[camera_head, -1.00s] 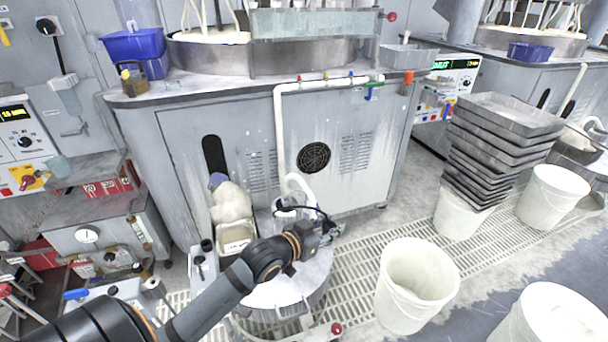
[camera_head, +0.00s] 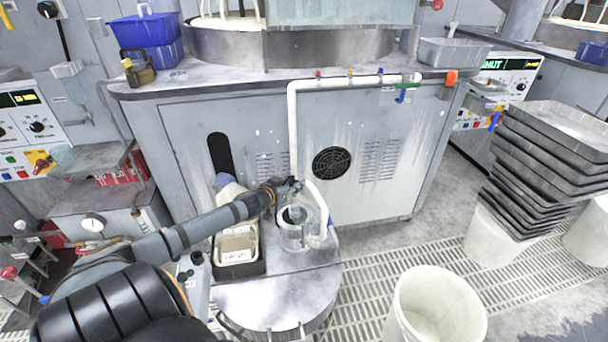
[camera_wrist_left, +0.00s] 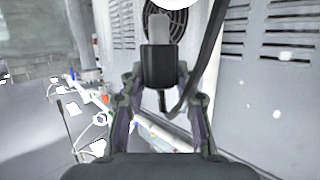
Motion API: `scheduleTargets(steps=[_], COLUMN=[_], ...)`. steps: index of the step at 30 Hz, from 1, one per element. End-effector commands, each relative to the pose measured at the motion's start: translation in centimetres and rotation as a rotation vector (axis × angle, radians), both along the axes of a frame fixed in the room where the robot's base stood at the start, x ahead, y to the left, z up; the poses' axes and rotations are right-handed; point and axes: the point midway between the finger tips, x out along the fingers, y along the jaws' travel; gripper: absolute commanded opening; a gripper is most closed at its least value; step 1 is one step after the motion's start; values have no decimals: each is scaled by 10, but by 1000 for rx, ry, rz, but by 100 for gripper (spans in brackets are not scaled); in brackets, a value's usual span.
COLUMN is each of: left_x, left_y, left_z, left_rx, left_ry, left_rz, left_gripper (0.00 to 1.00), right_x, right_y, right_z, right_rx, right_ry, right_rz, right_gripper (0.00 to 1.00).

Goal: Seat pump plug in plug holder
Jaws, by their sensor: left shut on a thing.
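My left gripper (camera_head: 289,187) is over the pump, in front of the grey cabinet. In the left wrist view it (camera_wrist_left: 160,108) is shut on the pump plug (camera_wrist_left: 159,66), a dark block between the fingers with a lighter grey part at its upper end. A black cable runs up to the right beside the plug. The grey-white pump (camera_head: 294,226) stands on the round metal lid, a white hose rising from it. In the head view the plug is too small to make out. I cannot make out the plug holder. My right gripper is not in view.
A pale container (camera_head: 237,246) stands left of the pump. A white pipe (camera_head: 293,130) runs down the cabinet front, left of a black round vent (camera_head: 332,163). A white bucket (camera_head: 436,305) and stacked trays (camera_head: 540,165) stand right. The lid's (camera_head: 275,300) front is clear.

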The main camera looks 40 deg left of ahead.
Motion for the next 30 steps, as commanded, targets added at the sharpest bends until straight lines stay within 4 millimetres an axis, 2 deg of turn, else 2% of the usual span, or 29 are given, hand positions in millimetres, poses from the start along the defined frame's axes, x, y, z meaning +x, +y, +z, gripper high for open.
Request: scheduleTargets(steps=[12, 21, 30], left_x=[0, -2, -2], left_y=[-1, -1, -1], left_z=[1, 4, -17], left_rx=[-1, -2, 0], left_ry=[0, -4, -4], left_rz=[-1, -4, -4], left_gripper=[0, 0, 0], right_x=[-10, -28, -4], right_y=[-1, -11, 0], right_z=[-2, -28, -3], right_rx=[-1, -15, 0], right_ry=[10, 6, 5], right_rz=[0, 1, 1], right_gripper=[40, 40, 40])
